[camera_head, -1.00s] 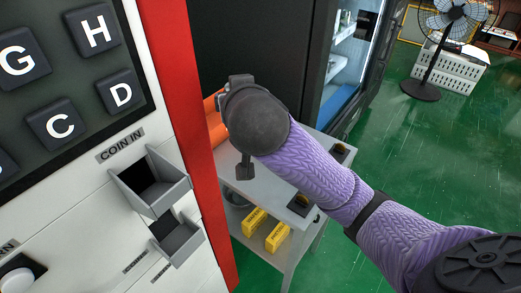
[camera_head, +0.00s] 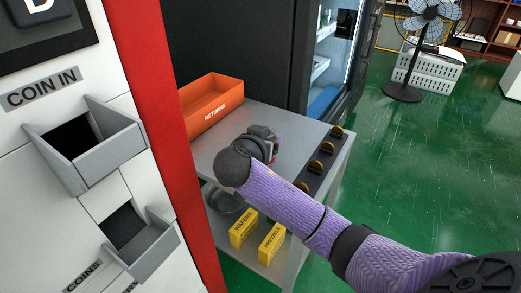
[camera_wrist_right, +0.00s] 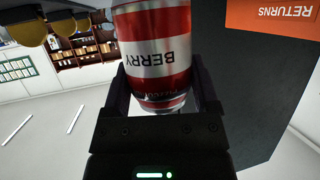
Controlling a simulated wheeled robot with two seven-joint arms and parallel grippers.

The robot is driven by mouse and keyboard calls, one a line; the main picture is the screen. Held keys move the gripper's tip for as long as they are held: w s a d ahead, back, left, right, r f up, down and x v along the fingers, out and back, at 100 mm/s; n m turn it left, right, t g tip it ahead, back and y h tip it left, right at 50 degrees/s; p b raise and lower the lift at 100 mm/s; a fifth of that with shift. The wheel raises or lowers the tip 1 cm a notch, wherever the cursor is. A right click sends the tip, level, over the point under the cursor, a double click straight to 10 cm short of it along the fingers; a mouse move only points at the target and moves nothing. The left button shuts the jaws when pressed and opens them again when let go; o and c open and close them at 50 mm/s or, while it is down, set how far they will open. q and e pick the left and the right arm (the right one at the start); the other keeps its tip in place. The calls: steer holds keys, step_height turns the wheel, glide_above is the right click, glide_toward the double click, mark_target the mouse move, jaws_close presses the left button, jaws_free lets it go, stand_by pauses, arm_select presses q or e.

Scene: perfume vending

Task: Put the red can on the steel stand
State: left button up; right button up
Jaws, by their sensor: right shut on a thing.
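The steel stand (camera_head: 330,160) is a grey metal table in the middle of the head view, between the red-edged machine and the dark cabinet. My right gripper (camera_head: 264,142) is over its top, seen from behind. In the right wrist view my right gripper (camera_wrist_right: 160,95) is shut on the red can (camera_wrist_right: 152,50), which has red and white bands and the word BERRY upside down in the picture. In the head view the can is mostly hidden behind the gripper. I cannot tell whether it touches the stand top. My left gripper is not in view.
An orange RETURNS bin (camera_head: 212,106) sits at the stand's back left. Several dark holders with yellow tops (camera_head: 327,148) line its right edge. Yellow boxes (camera_head: 243,229) and a bowl are on the lower shelf. The coin machine (camera_head: 165,130) stands close on the left.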

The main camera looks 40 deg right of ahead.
steer(key=shift+f, duration=0.6)
steer(key=shift+r, duration=0.15)
steer(key=shift+f, duration=0.2)
steer(key=o, duration=1.3)
steer(key=shift+c, duration=0.2)
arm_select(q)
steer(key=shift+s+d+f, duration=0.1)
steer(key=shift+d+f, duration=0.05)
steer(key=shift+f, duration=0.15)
arm_select(e)
steer(key=shift+r, duration=0.1)
steer(key=shift+s+a+r, duration=0.1)
steer(key=shift+a+r, duration=0.1)
steer(key=shift+r, duration=0.05)
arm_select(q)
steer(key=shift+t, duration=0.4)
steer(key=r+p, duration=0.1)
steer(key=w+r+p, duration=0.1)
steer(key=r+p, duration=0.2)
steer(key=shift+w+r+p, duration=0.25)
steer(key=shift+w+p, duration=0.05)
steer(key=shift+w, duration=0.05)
arm_select(e)
steer(key=v, duration=1.1)
steer(key=shift+s+a, duration=0.2)
steer(key=shift+a, duration=0.05)
